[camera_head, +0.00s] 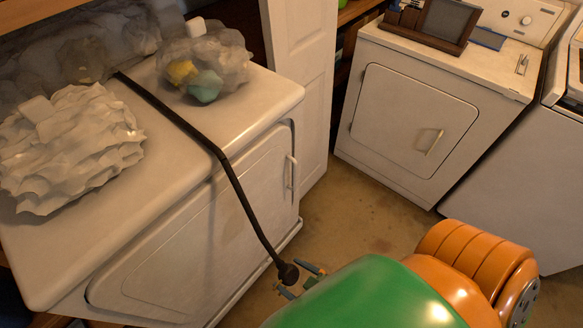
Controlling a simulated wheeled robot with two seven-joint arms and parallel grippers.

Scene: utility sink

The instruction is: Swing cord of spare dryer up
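The spare dryer (232,105) is the white machine at the left. Its black cord (180,122) runs across the top from the back, bends over the front edge and hangs down before the front face. The cord ends in a dark round plug (288,272) low at the picture's middle. My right gripper (289,274) comes in from the lower right, behind my green and orange arm. Its two teal fingers are apart, one on each side of the plug, with no clear contact visible. My arm hides part of the gripper. My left gripper is not in view.
A crumpled white bag (68,150) and a clear bag with coloured items (205,62) lie on the dryer top beside the cord. A second white machine (415,115) stands at the back right, with a dark framed item (440,22) on top. Bare floor (365,205) lies between the machines.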

